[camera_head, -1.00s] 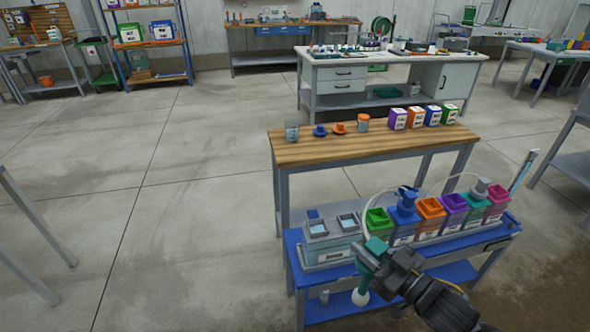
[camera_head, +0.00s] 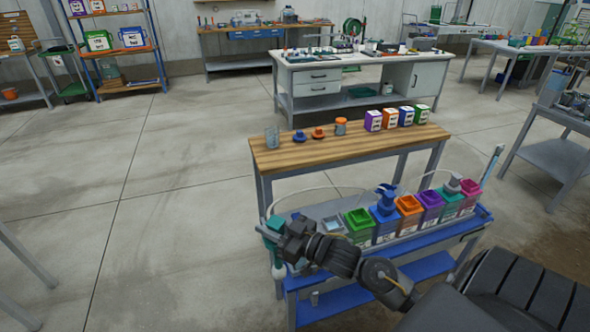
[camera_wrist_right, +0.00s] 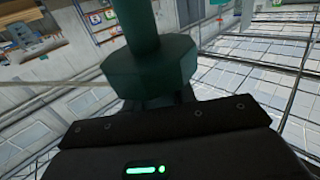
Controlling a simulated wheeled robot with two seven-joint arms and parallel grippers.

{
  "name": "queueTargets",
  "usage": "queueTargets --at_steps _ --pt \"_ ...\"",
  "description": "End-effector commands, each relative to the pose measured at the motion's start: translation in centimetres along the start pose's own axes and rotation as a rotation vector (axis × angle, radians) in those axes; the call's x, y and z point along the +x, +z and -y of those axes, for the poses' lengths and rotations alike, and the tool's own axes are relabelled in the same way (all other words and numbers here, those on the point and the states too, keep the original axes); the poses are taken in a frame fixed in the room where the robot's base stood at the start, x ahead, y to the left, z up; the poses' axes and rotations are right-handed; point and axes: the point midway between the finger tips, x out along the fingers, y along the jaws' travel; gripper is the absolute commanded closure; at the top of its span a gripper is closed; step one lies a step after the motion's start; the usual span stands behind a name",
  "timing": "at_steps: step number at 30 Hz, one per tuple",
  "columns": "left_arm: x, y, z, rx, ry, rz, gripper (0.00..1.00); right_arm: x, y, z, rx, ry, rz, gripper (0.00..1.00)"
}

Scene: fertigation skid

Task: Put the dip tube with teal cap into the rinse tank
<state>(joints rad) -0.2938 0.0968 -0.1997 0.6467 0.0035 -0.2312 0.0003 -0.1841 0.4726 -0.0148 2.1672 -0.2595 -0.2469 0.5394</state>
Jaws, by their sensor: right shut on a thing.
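The dip tube with teal cap (camera_head: 271,229) is in my right gripper (camera_head: 278,234). It hangs roughly upright, its pale foot (camera_head: 279,271) lowest. In the head view it shows at the left end of the blue bench, and the foot appears lower than the tank's top. In the right wrist view the teal cap (camera_wrist_right: 150,70) fills the space before the jaws. The grey rinse tank (camera_head: 322,218) stands at the bench's left end, just right of the cap in the picture. My gripper and arm hide much of it; one square opening shows. My left gripper is not in view.
A row of coloured open tanks, green (camera_head: 359,223) nearest, continues right along the blue bench (camera_head: 420,238). A pale hose arcs from near the teal cap over the tanks. A wooden-topped table (camera_head: 350,150) with small containers stands behind. Open floor lies to the left.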

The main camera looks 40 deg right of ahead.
Motion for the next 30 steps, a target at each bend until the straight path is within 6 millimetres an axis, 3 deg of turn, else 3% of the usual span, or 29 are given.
queueTargets --at_steps 1,3,5,9,12,18,30 --pt "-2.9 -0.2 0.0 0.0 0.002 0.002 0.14 1.0 -1.6 -2.7 0.0 0.045 0.001 1.0" --pt "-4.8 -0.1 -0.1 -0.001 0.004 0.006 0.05 2.0 -1.9 -6.2 0.002 0.105 -0.001 1.0" --pt "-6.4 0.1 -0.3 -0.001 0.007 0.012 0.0 2.6 -2.0 -9.3 0.001 0.158 -0.002 1.0" --pt "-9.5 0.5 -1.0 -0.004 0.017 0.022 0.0 3.1 -2.0 -15.4 0.003 0.27 -0.004 1.0" --pt "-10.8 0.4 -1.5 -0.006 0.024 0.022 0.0 3.1 -1.6 -18.4 0.003 0.327 -0.002 1.0" --pt "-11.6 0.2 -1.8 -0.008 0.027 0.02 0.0 2.8 -0.9 -20.8 0.002 0.377 -0.001 1.0" --pt "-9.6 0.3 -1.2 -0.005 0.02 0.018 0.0 2.8 1.2 -20.9 0.002 0.378 0.0 1.0"
